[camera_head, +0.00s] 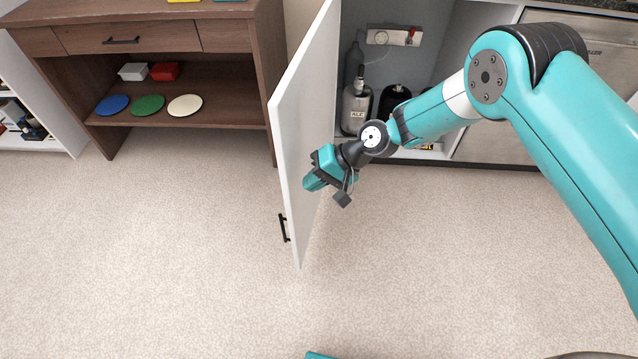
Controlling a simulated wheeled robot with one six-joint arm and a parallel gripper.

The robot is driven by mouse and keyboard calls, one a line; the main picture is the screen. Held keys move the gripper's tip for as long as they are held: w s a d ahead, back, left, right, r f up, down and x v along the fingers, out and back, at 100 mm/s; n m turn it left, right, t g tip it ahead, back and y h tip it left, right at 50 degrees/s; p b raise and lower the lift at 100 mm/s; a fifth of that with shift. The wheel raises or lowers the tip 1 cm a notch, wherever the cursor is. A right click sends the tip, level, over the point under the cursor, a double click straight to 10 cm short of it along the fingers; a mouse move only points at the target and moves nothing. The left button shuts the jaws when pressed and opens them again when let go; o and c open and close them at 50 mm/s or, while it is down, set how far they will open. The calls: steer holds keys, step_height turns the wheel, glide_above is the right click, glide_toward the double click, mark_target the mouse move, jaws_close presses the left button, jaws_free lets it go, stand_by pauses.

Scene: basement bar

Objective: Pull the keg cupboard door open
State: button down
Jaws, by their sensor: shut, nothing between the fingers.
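The keg cupboard door (302,110) is a white panel that stands wide open, swung out into the room from its left side. Its black bar handle (284,228) is on the outer face near the free edge. My gripper (310,183) is at the inner face of the door, a little above and right of the handle in the picture. It is shut with nothing in it. Its tip is close to the panel; I cannot tell whether it touches. The open cupboard (455,55) shows a grey keg labelled ALE (356,105) and a dark keg (394,100), partly behind my arm.
A brown wooden cabinet (235,80) with a drawer stands left of the door; its shelf holds blue, green and cream discs and small boxes. A steel-fronted unit (570,60) is at the right. The carpeted floor (150,250) in front is clear.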

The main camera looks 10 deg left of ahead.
stand_by(0.3)
steer(key=d+r+p, duration=0.2)
steer(key=d+r, duration=0.5)
steer(key=d, duration=0.4)
steer(key=s+d+r+n+t+h+p, duration=0.1)
steer(key=s+d+r+p, duration=0.15)
steer(key=r, duration=0.85)
steer(key=s+d+r+n+h+p, duration=0.15)
steer(key=d+r, duration=0.25)
steer(key=r, duration=0.7)
steer(key=s+d+r+t+h+p, duration=0.1)
steer(key=s+d+r+p, duration=0.2)
steer(key=s+d+r, duration=0.2)
steer(key=s+d+r+t+h+p, duration=0.1)
steer(key=s+d+r+p, duration=0.2)
steer(key=s+r, duration=0.7)
steer(key=s+d, duration=0.1)
steer(key=d, duration=0.1)
steer(key=shift+s+d+r, duration=0.25)
steer(key=shift+d, duration=0.1)
steer(key=shift+n, duration=0.25)
